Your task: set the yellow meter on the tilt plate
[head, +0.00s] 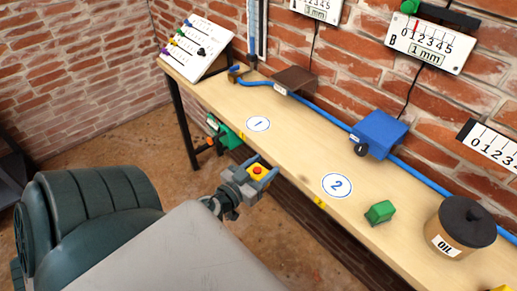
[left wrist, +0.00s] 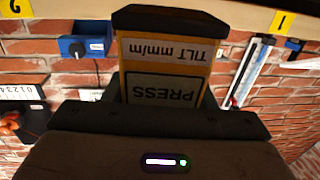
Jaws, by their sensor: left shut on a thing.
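The yellow meter (head: 257,172) has a red button on top and sits between the fingers of my left gripper (head: 263,176). The gripper is shut on it, off the front edge of the bench, between the marks 1 and 2. In the left wrist view the meter (left wrist: 165,70) shows upside down, with the labels "TILT mm/m" and "PRESS" and a dark end. A brown plate (head: 294,79) with a small label stands at the back of the bench by the wall; I cannot read whether it is the tilt plate. My right gripper is not in view.
The wooden bench (head: 300,150) carries round marks 1 (head: 258,124) and 2 (head: 337,185), a blue box (head: 380,134), a green block (head: 380,212) and an oil pot (head: 460,228). A green clamp (head: 225,135) is at the front edge. A blue hose (head: 330,115) runs along the back.

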